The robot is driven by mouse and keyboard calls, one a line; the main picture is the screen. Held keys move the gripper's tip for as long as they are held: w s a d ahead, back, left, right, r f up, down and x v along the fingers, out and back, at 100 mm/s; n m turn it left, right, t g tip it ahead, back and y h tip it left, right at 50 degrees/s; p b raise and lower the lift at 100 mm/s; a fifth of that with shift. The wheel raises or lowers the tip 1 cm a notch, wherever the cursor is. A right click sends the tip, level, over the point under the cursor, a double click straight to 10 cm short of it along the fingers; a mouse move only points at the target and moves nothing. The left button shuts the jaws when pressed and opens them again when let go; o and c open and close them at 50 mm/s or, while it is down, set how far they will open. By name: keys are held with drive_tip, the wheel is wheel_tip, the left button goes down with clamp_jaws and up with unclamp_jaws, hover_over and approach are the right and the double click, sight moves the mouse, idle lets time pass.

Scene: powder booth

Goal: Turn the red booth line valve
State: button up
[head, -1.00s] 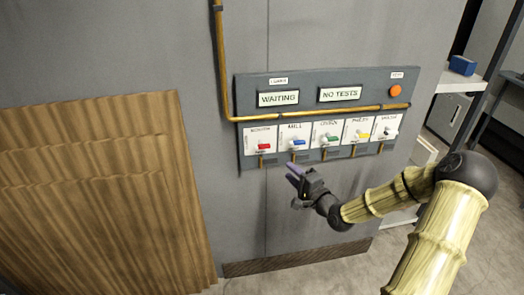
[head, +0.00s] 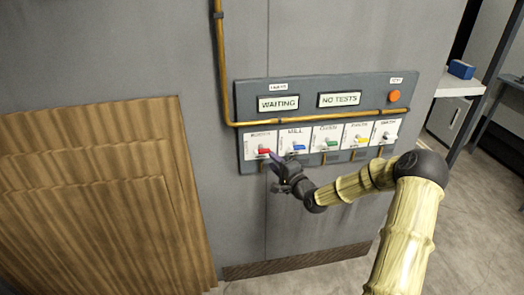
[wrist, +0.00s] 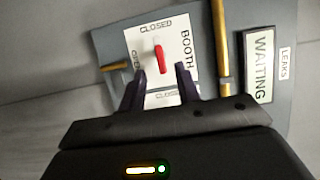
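The red booth line valve (head: 264,152) is the leftmost valve on the grey wall panel, on a white plate. In the wrist view its red handle (wrist: 158,59) stands just beyond and between my fingertips, over a plate lettered CLOSED, OPEN and BOOTH. The handle points roughly along the line of my fingers in that view. My gripper (wrist: 158,82) is open and empty, its two dark fingers spread on either side below the handle. In the head view my gripper (head: 273,163) is just below and right of the red valve. Contact with the handle is not visible.
Blue (head: 299,148), green (head: 331,144), yellow (head: 361,140) and white (head: 388,136) valves stand to the right. A brass pipe (head: 310,116) runs above them. Signs read WAITING (head: 278,103) and NO TESTS (head: 339,99). An orange button (head: 393,96) sits at upper right.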

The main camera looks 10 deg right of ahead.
sight(264, 153)
drive_tip(key=p+x, duration=0.1)
drive_tip(key=x, duration=0.7)
clamp_jaws()
